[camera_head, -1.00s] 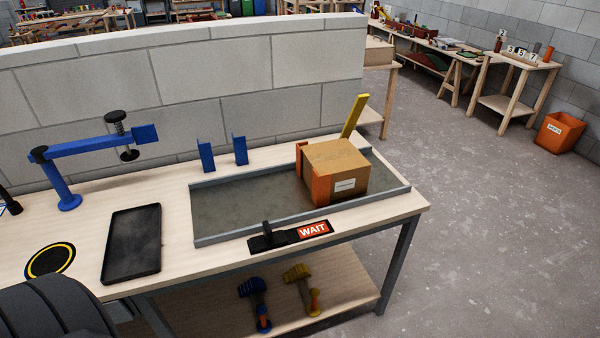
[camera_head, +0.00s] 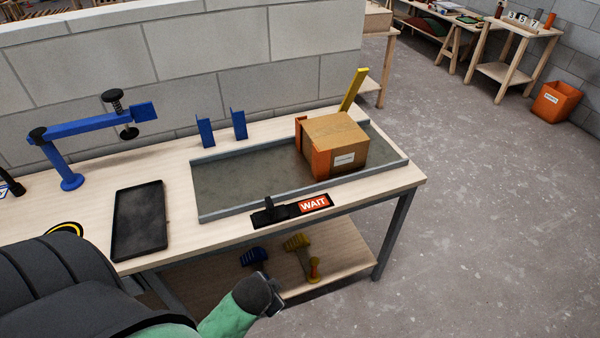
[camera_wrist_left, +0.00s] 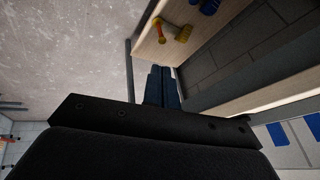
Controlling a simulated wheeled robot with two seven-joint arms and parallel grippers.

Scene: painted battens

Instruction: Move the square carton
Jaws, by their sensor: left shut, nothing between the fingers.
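The square carton (camera_head: 338,143) is a brown box with an orange left side and a white label on its front. It sits upright on the right part of a long grey recessed bed (camera_head: 240,183) with low metal rails, on the wooden bench (camera_head: 190,256). My left arm comes in low at the front in the head view, below the bench top and apart from the carton. In the left wrist view my left gripper (camera_wrist_left: 161,88) has its dark fingers together and empty. The carton is not seen in that view. My right gripper is not in view.
A WAIT sign (camera_head: 313,204) with a black lever lies on the bench front. A black tray (camera_head: 139,220), a blue clamp arm (camera_head: 90,131) and two blue uprights (camera_head: 239,125) stand left and behind. A yellow bar (camera_head: 353,89) rises behind the carton.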

